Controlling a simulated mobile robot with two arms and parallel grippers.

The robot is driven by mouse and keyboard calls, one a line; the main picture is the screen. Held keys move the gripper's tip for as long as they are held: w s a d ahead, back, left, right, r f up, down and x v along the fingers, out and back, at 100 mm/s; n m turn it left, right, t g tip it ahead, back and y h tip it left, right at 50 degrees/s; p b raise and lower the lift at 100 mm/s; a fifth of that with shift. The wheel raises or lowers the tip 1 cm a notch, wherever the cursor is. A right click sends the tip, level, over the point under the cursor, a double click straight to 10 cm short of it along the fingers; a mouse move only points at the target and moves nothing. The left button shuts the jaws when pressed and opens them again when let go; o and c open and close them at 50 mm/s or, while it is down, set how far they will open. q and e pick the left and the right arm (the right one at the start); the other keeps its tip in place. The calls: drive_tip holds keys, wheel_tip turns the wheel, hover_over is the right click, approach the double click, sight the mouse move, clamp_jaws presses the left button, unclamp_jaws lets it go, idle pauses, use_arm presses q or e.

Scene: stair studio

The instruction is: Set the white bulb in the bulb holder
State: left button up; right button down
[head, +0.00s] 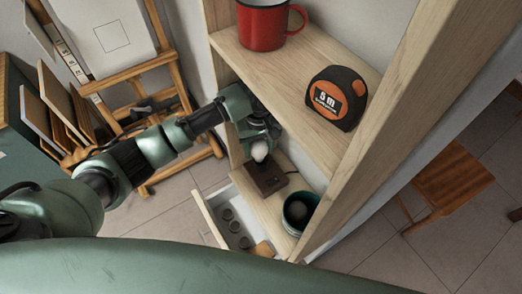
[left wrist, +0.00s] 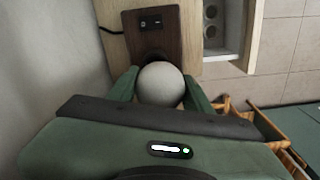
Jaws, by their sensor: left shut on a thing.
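The white bulb (head: 259,151) is held between the fingers of my left gripper (head: 260,139), which is shut on it. The bulb's round end also shows in the left wrist view (left wrist: 161,84), between the two green fingers. The bulb holder (head: 268,180) is a dark brown wooden block on the lower shelf. In the left wrist view the holder (left wrist: 143,45) lies behind the bulb, with a black panel on its top. The bulb is at the holder's socket end; its base is hidden, so I cannot tell whether it touches the socket. My right gripper is not in view.
An open drawer (head: 208,212) with round items is beside the lower shelf. The upper shelf (head: 290,66) carries a red mug (head: 262,28) and a tape measure (head: 337,98). An easel stands at left.

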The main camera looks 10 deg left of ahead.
sight(261, 141)
use_arm(q)
drive_tip(key=shift+w+d+f+p, duration=0.15)
drive_tip(key=shift+f+p, duration=0.2)
drive_tip(key=shift+f, duration=0.3)
drive_tip(key=shift+w+d+f+p, duration=0.1)
drive_tip(key=shift+f+p, duration=0.2)
drive_tip(key=shift+f, duration=0.8)
drive_tip(key=o, duration=1.4)
drive_tip(key=shift+r, duration=0.1)
wheel_tip(261, 141, up, 7)
drive_tip(key=shift+r+b, duration=0.2)
drive_tip(key=shift+b, duration=0.55)
drive_tip(key=shift+s+f, duration=0.1)
